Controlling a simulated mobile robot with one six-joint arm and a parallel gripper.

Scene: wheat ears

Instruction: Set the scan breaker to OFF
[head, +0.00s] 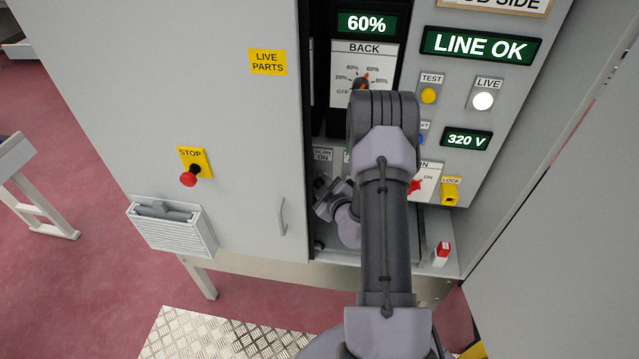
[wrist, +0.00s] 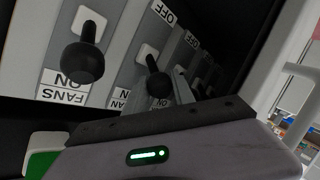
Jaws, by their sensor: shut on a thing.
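The scan breaker shows in the head view by its SCAN ON label (head: 322,155), at the left side of the open cabinet bay. My gripper (head: 326,203) is just below this label, shut on the scan breaker's lever; my own wrist and fingers hide most of the grip. In the wrist view, upside down, the black ball-knobbed FANS lever (wrist: 84,58) stands by a FANS ON label (wrist: 65,88). OFF labels (wrist: 165,14) sit at the far ends of the rows.
The cabinet door (head: 225,110) with a red STOP button (head: 188,179) is left of the bay. On the right are a LINE OK display (head: 480,45), a yellow lock (head: 450,191) and a red switch (head: 414,187). Neighbouring levers stand close to my gripper.

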